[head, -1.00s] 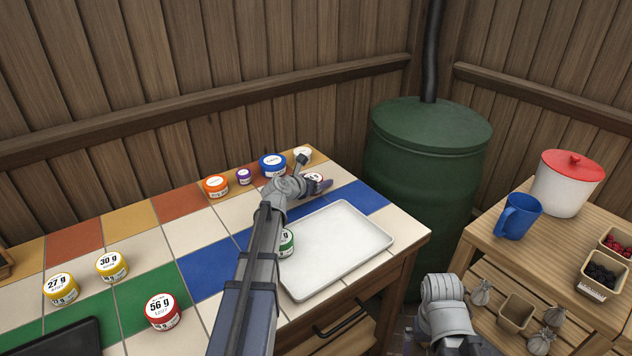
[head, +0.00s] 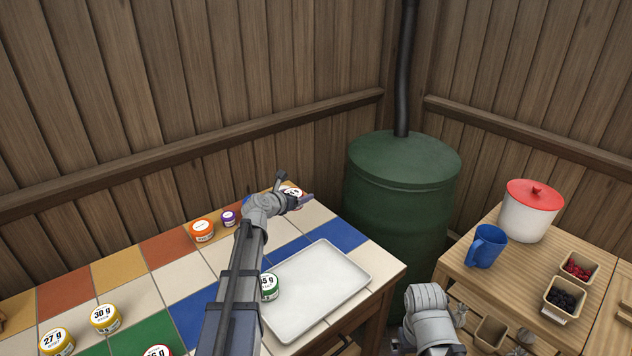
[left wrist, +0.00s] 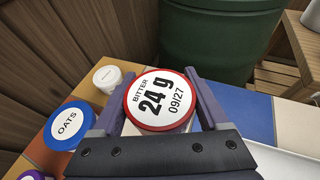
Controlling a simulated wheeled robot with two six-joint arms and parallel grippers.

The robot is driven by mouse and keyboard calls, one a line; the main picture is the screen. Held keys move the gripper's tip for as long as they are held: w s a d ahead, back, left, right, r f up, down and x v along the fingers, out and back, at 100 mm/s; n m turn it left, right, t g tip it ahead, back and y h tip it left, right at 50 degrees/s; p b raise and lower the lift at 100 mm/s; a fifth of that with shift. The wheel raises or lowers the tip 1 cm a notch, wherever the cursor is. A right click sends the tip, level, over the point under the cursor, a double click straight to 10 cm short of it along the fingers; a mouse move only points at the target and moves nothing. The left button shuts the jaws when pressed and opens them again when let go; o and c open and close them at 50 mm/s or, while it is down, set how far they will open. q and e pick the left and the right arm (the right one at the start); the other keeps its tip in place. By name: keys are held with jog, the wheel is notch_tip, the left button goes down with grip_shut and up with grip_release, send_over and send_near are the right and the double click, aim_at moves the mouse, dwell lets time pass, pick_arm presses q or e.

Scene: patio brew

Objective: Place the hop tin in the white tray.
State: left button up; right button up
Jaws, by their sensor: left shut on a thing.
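My left gripper (head: 303,198) is shut on a round tin (head: 293,191) with a red rim and white lid. In the left wrist view the lid of this tin (left wrist: 160,100) reads "BITTER 24 g 09/27", and it sits between the two dark fingers. It is held above the far end of the tiled table. The white tray (head: 325,287) lies nearer, at the table's right end. A green-rimmed tin (head: 269,287) appears to stand in the tray's left part, partly hidden by my left arm. Of my right arm only grey links show.
An orange tin (head: 202,230) and a purple tin (head: 229,217) stand along the back. The left wrist view shows a blue OATS tin (left wrist: 67,126) and a white jar (left wrist: 107,78) near the held tin. Yellow tins (head: 106,317) stand front left. A green barrel (head: 402,190) rises behind the tray.

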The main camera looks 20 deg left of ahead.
pick_arm(q)
notch_tip(320, 180, up, 13)
jog(key=p, duration=1.3)
jog(key=m+g+h+b, duration=0.2)
jog(key=m+h+b, duration=0.25)
jog(key=b, duration=0.85)
send_over(335, 247)
jog(key=s+a, duration=0.1)
jog(key=s, duration=0.1)
notch_tip(335, 247, down, 12)
jog(key=f, duration=0.1)
notch_tip(335, 247, down, 6)
jog(key=b, duration=0.6)
jog(key=shift+s+a+r, duration=0.1)
notch_tip(335, 247, down, 4)
jog(key=b, duration=0.3)
jog(key=shift+r+b, duration=0.2)
jog(key=shift+b, duration=0.1)
jog(key=shift+f, duration=0.2)
jog(key=o, duration=1.2)
jog(key=shift+h, duration=0.25)
jog(key=shift+o, duration=0.2)
